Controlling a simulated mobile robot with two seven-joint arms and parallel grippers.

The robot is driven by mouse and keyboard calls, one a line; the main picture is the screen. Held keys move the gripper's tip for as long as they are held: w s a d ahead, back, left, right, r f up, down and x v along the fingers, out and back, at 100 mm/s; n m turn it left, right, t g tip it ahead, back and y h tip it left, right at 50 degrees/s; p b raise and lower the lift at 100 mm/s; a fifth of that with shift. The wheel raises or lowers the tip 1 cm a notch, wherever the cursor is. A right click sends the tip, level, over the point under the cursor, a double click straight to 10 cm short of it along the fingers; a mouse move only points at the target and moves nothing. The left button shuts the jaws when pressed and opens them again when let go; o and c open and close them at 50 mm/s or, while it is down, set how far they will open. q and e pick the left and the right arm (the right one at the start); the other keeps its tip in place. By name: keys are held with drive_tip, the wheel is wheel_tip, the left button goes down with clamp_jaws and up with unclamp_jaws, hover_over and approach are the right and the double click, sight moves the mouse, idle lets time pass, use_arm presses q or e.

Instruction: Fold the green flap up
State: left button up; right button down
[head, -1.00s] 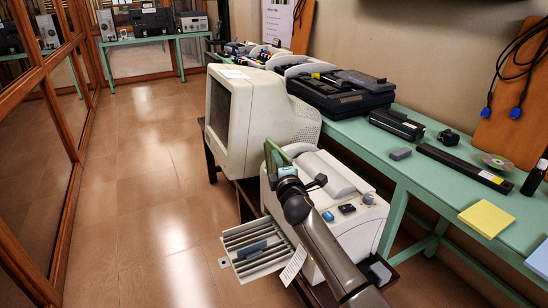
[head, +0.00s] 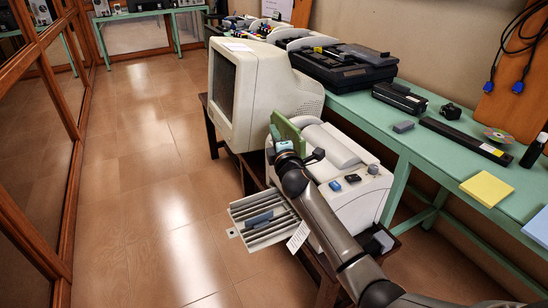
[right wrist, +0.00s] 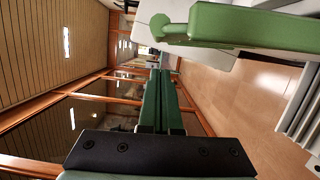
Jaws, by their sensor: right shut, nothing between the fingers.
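The green flap (head: 285,127) stands tilted up at the left end of a white printer (head: 352,206) in the head view. In the right wrist view the flap (right wrist: 250,27) is a thick green slab with a rounded knob at its left end, across the upper right. My right gripper (right wrist: 160,85) is shut and empty, its two dark green fingers side by side. It lies beside the flap, below it in the wrist picture, with a visible gap. In the head view my right wrist hides the flap's lower part and the fingertips. My left gripper is out of view.
A bulky monitor (head: 255,95) stands just behind the printer. A slatted grey tray (head: 262,219) juts out from the printer's front. A green table (head: 420,145) with devices runs along the right wall. The tiled floor on the left (head: 150,200) is open.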

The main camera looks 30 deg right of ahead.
drive_tip(key=a+p+v, duration=0.1)
drive_tip(key=v, duration=0.9)
drive_tip(key=s+a+f+m+g+y+p, duration=0.2)
drive_tip(key=s+a+f+m, duration=0.1)
drive_tip(key=s+f, duration=0.35)
drive_tip(key=s+a+f+m+g+y+p, duration=0.2)
drive_tip(key=s+a+f+m+p, duration=0.1)
drive_tip(key=s+f, duration=0.4)
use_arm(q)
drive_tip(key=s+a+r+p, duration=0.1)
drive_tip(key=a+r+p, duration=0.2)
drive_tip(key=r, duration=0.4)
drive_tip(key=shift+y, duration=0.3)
use_arm(e)
drive_tip(key=s+a+f+m+g+y, duration=0.1)
drive_tip(key=s+a+f+m+g, duration=0.1)
drive_tip(key=s, duration=0.6)
drive_tip(key=s+a+f+m+g+y, duration=0.1)
drive_tip(key=s+a+f+m, duration=0.3)
drive_tip(key=s, duration=0.5)
wheel_tip(320, 180, down, 2)
drive_tip(key=shift+s+a+f+m+g, duration=0.15)
drive_tip(key=shift+s+m+g, duration=0.1)
drive_tip(key=shift+m+g, duration=0.7)
